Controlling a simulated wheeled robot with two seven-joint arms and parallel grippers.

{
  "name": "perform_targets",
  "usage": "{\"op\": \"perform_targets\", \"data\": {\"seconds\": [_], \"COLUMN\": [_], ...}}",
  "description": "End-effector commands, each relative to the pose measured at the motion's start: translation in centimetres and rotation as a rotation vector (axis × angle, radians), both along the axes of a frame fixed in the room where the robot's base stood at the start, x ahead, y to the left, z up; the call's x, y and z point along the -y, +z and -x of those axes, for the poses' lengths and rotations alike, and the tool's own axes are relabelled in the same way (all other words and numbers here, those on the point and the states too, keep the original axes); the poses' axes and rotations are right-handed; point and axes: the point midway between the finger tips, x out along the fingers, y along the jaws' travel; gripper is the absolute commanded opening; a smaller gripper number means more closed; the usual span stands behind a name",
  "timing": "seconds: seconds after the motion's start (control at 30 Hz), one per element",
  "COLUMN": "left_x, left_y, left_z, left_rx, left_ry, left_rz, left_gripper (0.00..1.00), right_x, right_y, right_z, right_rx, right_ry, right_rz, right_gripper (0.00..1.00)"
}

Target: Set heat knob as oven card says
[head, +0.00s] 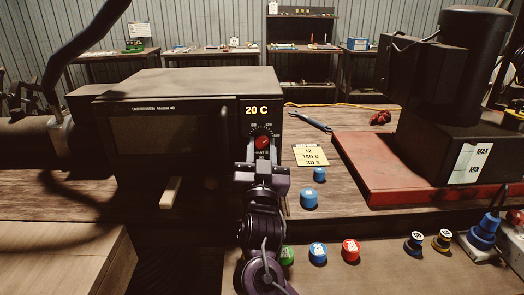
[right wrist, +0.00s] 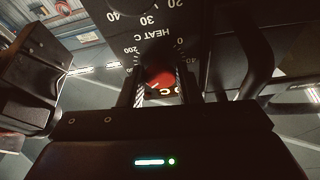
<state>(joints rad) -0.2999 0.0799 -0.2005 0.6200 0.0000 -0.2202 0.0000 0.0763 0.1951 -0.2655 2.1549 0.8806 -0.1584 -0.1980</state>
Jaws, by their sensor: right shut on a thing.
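The dark oven (head: 150,135) stands on the bench at the left, its display reading 20 C. Its red heat knob (head: 262,142) sits below the display. My right gripper (head: 262,153) is shut on that knob. In the right wrist view the fingers lie on both sides of the red knob (right wrist: 162,82), under the HEAT C scale. The knob's pointer is too hidden to read. The yellow oven card (head: 311,155) lies right of the oven; its lines look like 12, 140 C and 30 S. My left gripper is not in view.
A blue cap (head: 309,199) and a smaller blue one (head: 319,174) stand right of my right arm. Several coloured caps, such as the red one (head: 351,250), line the front. A black machine on a red base (head: 375,170) fills the right. Blue-handled pliers (head: 311,121) lie behind the card.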

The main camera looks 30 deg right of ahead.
Motion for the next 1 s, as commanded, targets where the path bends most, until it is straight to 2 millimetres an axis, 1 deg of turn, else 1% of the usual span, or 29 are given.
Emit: {"op": "perform_targets", "data": {"seconds": [0.03,0.57,0.6,0.73,0.77,1.0], "left_x": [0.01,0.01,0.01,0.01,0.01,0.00], "left_y": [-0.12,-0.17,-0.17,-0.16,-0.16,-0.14], "left_z": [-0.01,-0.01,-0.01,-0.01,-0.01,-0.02], "left_rx": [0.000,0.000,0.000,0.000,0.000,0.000], "left_ry": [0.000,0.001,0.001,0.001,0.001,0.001], "left_rz": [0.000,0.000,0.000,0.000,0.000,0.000], "left_gripper": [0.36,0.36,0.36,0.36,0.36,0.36], "right_x": [-0.10,-0.09,-0.09,-0.07,-0.06,-0.04], "right_y": [-0.56,-0.61,-0.62,-0.50,-0.45,-0.23], "right_z": [-0.11,-0.13,-0.13,-0.11,-0.10,-0.04], "right_rx": [-0.005,0.005,0.005,0.008,0.009,0.014], "right_ry": [0.001,0.000,0.000,0.000,0.000,0.000], "right_rz": [-0.015,-0.036,-0.036,-0.035,-0.034,-0.032], "right_gripper": [0.08,0.08,0.32,0.49,0.51,0.51]}}
